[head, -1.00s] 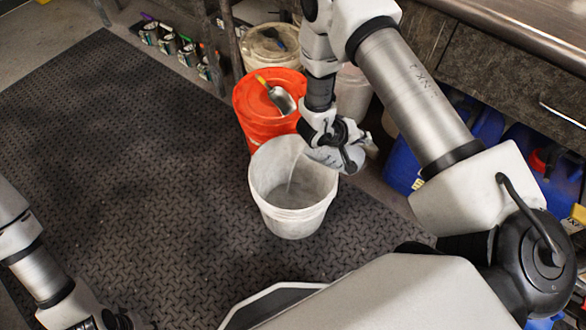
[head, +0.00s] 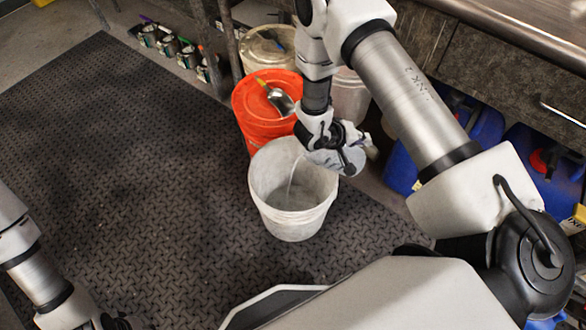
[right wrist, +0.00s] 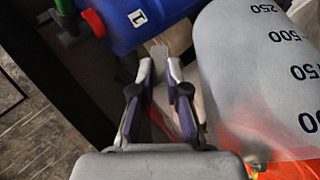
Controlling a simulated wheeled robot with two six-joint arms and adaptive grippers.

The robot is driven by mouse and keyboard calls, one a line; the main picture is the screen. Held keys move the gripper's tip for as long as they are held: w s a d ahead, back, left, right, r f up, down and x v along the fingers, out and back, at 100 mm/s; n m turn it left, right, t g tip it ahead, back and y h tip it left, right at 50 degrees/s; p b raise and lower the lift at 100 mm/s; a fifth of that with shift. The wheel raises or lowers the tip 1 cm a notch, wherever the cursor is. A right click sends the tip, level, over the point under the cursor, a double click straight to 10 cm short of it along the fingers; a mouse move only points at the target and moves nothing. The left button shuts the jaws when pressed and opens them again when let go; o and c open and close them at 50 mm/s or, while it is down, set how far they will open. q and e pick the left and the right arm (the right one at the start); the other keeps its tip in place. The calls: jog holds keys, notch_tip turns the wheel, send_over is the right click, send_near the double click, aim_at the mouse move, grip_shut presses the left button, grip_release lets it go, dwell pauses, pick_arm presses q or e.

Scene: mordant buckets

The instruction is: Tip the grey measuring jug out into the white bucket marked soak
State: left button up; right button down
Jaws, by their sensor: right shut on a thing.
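My right gripper (head: 338,150) is shut on the grey measuring jug (head: 350,163) and holds it tilted above the right rim of a white bucket (head: 292,222). A thin pale stream falls from the jug into this bucket, which stands upright on the mat. No mark on the bucket is readable. In the right wrist view the jug (right wrist: 265,65) lies to the right of the gripper fingers (right wrist: 160,75), with volume numbers on its translucent wall. My left gripper (head: 115,322) is cut off at the bottom left edge of the head view, away from the bucket.
An orange bucket (head: 255,128) with a metal scoop (head: 280,100) on top stands just behind the white one. More pale buckets (head: 266,50) stand behind it. Blue canisters (head: 552,165) sit under the counter at right. The dark mat (head: 130,150) is clear at left.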

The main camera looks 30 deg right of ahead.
pick_arm(q)
jog(key=shift+w+a+f+b, duration=0.2)
jog(key=shift+w+f+b, duration=0.05)
jog(key=shift+f+b, duration=0.4)
jog(key=shift+w+a+f+b, duration=0.2)
jog(key=shift+w+f+b, duration=0.05)
jog(key=shift+f+b, duration=0.4)
jog(key=shift+w+a+f+b, duration=0.2)
jog(key=shift+w+f+b, duration=0.05)
jog(key=shift+f+b, duration=0.4)
pick_arm(e)
jog(key=shift+w+a+f+n+g+h, duration=0.15)
jog(key=shift+w+a+f+g+h, duration=0.1)
jog(key=shift+a+h, duration=0.2)
jog(key=shift+w+a+f+n+g+h, duration=0.15)
jog(key=shift+w+a+f+h, duration=0.15)
jog(key=shift+h, duration=0.25)
dwell(2.4)
